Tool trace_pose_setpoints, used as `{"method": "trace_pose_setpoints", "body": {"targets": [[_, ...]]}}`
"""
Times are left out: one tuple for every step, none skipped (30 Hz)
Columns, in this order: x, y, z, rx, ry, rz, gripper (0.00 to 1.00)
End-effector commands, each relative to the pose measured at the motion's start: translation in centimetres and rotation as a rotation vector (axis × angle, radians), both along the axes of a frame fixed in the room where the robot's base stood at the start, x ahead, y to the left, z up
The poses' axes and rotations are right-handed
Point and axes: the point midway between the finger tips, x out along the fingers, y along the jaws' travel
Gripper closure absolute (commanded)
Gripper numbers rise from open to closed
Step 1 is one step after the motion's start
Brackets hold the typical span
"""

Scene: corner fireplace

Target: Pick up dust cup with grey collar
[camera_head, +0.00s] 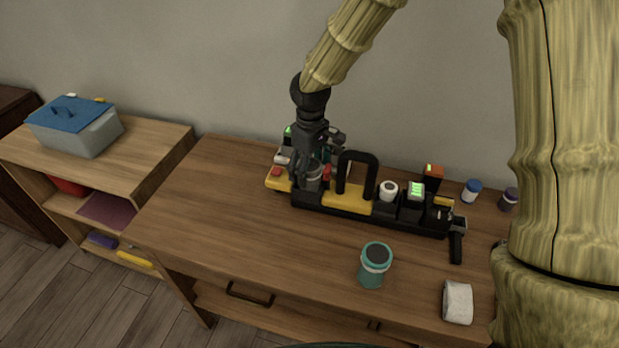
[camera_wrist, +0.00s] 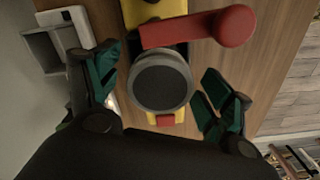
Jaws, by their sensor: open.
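The dust cup with grey collar (camera_wrist: 161,82) shows from above in the wrist view as a dark round top inside a grey ring. It sits at the yellow and black device, beside a red lever (camera_wrist: 190,30). My gripper (camera_wrist: 158,84) is open, with one teal finger on each side of the cup. No contact with the cup is visible. In the head view my gripper (camera_head: 314,168) points down at the left part of the yellow and black device (camera_head: 345,197) on the desk. The cup is mostly hidden there behind my gripper.
A black handle (camera_head: 357,160) arches from the device just right of my gripper. A teal jar (camera_head: 372,276) and a white roll (camera_head: 458,302) stand at the front right. Small jars (camera_head: 471,190) stand at the back right. The desk's left part (camera_head: 215,195) is clear.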

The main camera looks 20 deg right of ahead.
Motion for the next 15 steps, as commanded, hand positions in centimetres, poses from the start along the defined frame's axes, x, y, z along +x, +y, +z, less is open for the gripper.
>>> {"method": "trace_pose_setpoints", "body": {"targets": [[-0.1, 0.0, -0.6, 0.000, 0.002, 0.000, 0.20], [-0.1, 0.0, -1.0, -0.001, 0.003, 0.000, 0.20], [-0.1, 0.0, -1.5, 0.000, 0.002, 0.000, 0.20], [-0.1, 0.0, -1.7, 0.000, 0.001, 0.000, 0.20], [0.0, 0.0, -1.9, -0.001, 0.001, 0.000, 0.20], [0.0, 0.0, -2.1, 0.000, 0.000, 0.000, 0.20], [0.0, 0.0, -2.2, 0.000, 0.000, 0.000, 0.20], [0.0, 0.0, -2.2, 0.000, 0.000, 0.000, 0.20], [0.0, 0.0, -2.2, 0.000, -0.001, 0.000, 0.20], [0.0, 0.0, -2.2, 0.000, -0.001, 0.000, 0.20], [0.0, 0.0, -2.2, 0.000, -0.001, 0.000, 0.20], [0.0, 0.0, -2.2, 0.000, -0.001, 0.000, 0.20], [0.0, 0.0, -2.2, 0.001, -0.001, 0.000, 0.20], [0.0, 0.0, -2.2, 0.001, -0.001, 0.000, 0.25], [0.0, 0.0, -2.2, 0.001, -0.001, 0.000, 0.33]]}}
